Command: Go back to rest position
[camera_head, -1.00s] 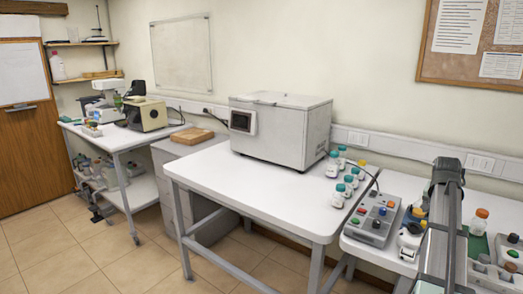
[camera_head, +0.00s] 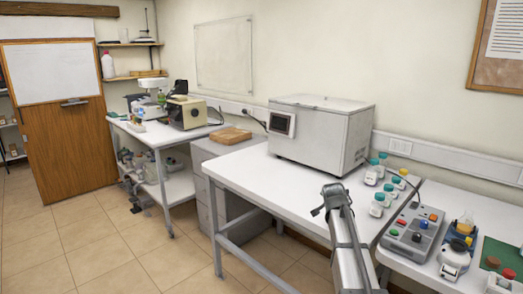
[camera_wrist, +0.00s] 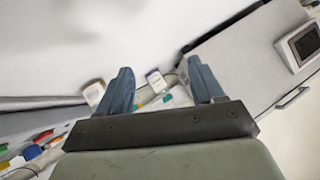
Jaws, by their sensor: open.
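My gripper (camera_wrist: 160,66) shows in the wrist view with its two blue-grey fingers spread apart. Nothing is between them in its grasp. White bottles (camera_wrist: 155,80) show past the fingers, apart from them. In the head view my grey arm (camera_head: 350,245) rises from the bottom edge in front of the middle table, its dark end (camera_head: 335,194) near the table's front edge. The finger opening cannot be made out there.
A large white box machine with a screen (camera_head: 320,130) stands on the middle table (camera_head: 260,185). Several teal- and yellow-capped bottles (camera_head: 371,174) stand right of it, near a button panel (camera_head: 412,231). Tiled floor (camera_head: 120,250) is open at left.

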